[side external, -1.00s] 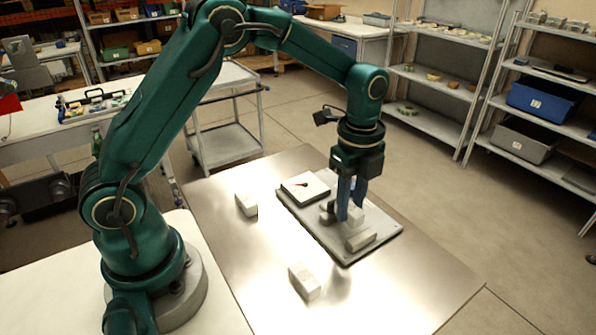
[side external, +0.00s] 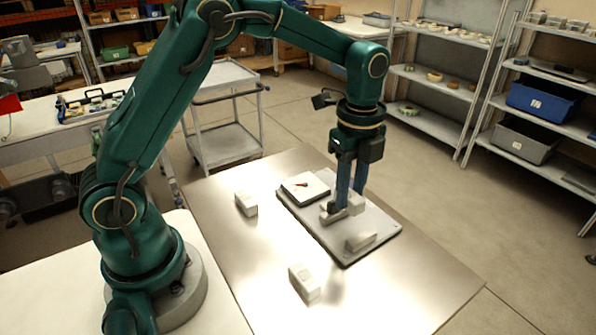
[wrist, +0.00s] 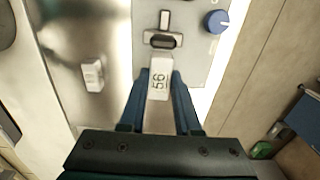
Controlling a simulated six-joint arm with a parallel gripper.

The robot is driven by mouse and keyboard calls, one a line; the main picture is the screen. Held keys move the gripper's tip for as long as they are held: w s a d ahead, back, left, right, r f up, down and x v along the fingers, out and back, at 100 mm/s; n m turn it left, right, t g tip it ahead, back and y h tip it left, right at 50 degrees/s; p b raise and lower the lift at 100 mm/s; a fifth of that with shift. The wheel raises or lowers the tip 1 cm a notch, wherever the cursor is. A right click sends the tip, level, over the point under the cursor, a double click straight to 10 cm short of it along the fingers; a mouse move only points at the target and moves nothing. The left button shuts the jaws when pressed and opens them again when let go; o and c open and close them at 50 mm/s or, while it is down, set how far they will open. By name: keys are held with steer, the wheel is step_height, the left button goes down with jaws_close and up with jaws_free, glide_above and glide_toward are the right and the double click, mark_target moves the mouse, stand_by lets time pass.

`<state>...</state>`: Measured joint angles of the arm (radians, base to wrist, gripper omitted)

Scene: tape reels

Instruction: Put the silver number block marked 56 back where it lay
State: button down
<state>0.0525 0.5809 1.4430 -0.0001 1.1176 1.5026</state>
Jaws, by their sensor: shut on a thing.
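The silver number block marked 56 (wrist: 159,80) is between the two blue fingers of my gripper (wrist: 159,95) in the wrist view, its number facing the camera. In the side view my gripper (side external: 351,192) points straight down over the grey plate (side external: 385,232), shut on the block (side external: 355,204). The block is close above the plate or its grey fixture; I cannot tell whether it touches. The fixture (side external: 330,213) is partly hidden behind the block and fingers. A dark-and-light fixture part (wrist: 163,40) shows just beyond the block in the wrist view.
Two more blocks, one at left (side external: 246,204) and one in front (side external: 304,281), lie on the metal table. A white dial box (side external: 305,187) stands at the plate's back left. A blue knob (wrist: 216,21) shows in the wrist view.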

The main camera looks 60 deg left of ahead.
steer(key=s+a+r, duration=0.3)
steer(key=s+a, duration=0.4)
steer(key=a, duration=0.4)
steer(key=s+a, duration=0.5)
steer(key=s, duration=0.6)
glide_above(272, 243)
step_height(272, 243, down, 6)
steer(key=shift+f, duration=2.1)
steer(key=shift+f, duration=0.15)
steer(key=c, duration=0.6)
jaws_free()
